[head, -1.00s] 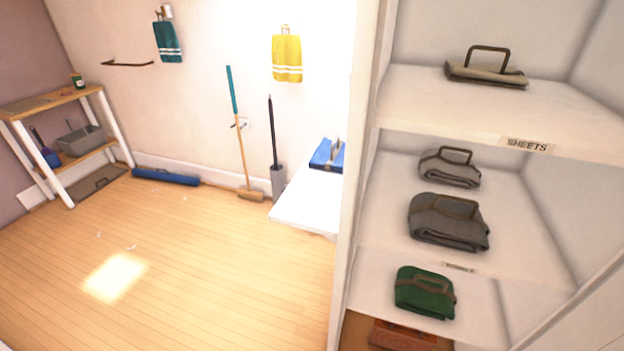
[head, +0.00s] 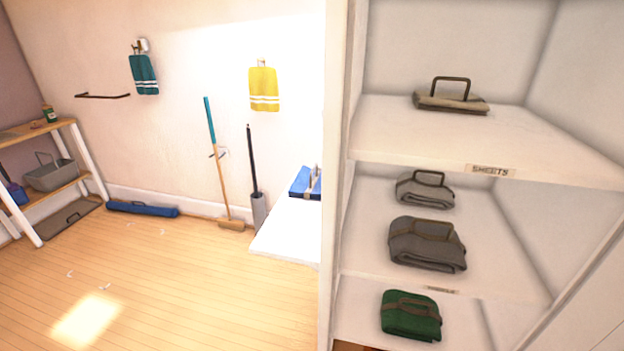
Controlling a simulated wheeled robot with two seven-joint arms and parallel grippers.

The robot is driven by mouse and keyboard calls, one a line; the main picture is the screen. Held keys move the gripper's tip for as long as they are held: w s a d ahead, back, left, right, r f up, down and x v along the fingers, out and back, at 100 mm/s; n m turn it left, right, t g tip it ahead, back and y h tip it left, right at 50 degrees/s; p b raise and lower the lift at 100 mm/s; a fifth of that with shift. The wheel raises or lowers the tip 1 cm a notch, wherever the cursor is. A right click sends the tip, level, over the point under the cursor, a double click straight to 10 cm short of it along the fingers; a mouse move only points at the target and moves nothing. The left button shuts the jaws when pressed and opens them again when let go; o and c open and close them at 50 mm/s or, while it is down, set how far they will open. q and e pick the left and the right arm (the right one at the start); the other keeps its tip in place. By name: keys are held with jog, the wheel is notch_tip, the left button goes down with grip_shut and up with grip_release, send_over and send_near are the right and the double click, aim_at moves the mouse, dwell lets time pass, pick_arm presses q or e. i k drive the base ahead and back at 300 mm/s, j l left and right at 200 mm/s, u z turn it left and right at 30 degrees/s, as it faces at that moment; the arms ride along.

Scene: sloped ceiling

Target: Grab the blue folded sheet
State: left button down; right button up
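A blue folded item (head: 304,184) with a grey strap or handle lies on a white surface (head: 287,232) left of the shelf unit. Its right part is hidden behind the unit's white side panel, so I cannot tell for certain that it is the sheet. Neither of my grippers shows in the head view.
The white shelf unit (head: 336,180) holds a beige folded cloth (head: 450,104), two grey folded cloths (head: 427,245) and a green one (head: 411,315). A label reads "SHEETS" (head: 490,171). A broom (head: 229,223) leans on the wall. The wooden floor (head: 190,290) is mostly clear.

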aim_at(306, 185)
jog(key=z, duration=0.6)
jog(key=i+j+z, duration=0.1)
jog(key=j+z, duration=0.2)
jog(key=z, duration=0.15)
jog(key=j+z, duration=0.4)
jog(key=i+j+z, duration=0.1)
jog(key=j+z, duration=0.2)
jog(key=z, duration=0.15)
jog(key=j+z, duration=0.4)
jog(key=k+j+z, duration=0.15)
jog(key=z, duration=0.3)
jog(key=j, duration=0.1)
